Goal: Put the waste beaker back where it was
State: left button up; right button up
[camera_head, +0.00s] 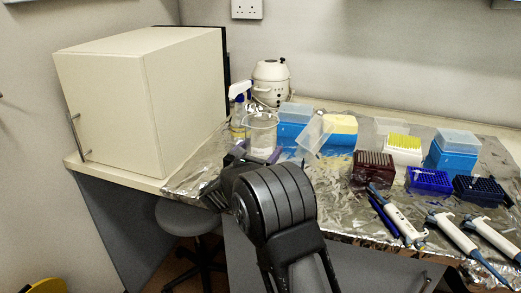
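The waste beaker (262,132) is a clear glass beaker, upright near the left part of the foil-covered bench. Its lower part is partly hidden behind a dark gripper. One dark arm comes in from the bottom, right of centre, and I take it to be my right arm. Its gripper (228,172) is just in front of and below the beaker, mostly hidden by its own wrist. I cannot tell whether its fingers touch the beaker, or whether they are open or shut. My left gripper is not in view.
A large cream cabinet (135,97) stands left. A spray bottle (238,115) and a white appliance (270,83) are behind the beaker. Blue tip boxes (292,130), a dark red rack (373,172) and pipettes (398,217) fill the right. A stool (187,218) is below the bench edge.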

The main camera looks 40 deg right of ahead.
jog(key=shift+o, duration=0.9)
jog(key=shift+r, duration=0.1)
jog(key=shift+a, duration=0.1)
jog(key=b+v, duration=0.2)
jog(key=v, duration=1)
jog(key=shift+s, duration=0.1)
dwell(0.7)
